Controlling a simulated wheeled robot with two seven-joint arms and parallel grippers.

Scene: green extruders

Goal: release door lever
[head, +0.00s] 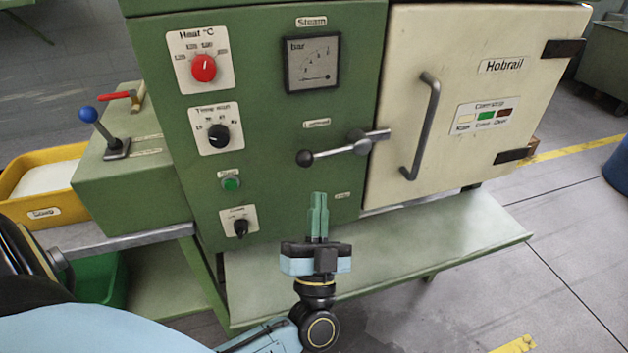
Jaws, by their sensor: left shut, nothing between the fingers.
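The door lever (340,149) is a grey metal handle with a dark ball at its left end. It lies nearly level across the seam between the green panel and the cream door (455,90), with its pivot at the door's left edge. The door appears closed and carries a grey vertical pull handle (424,125). My left gripper (319,200) points up in front of the green panel, below the lever and apart from it in the picture. Its greenish fingers are together with nothing between them. My right gripper does not show.
The green machine front carries a red knob (204,68), black knobs, a green button (231,184) and a pressure gauge (312,63). A pale green shelf (420,238) juts out below. At left are a blue-balled lever (90,115) and a yellow bin (40,157).

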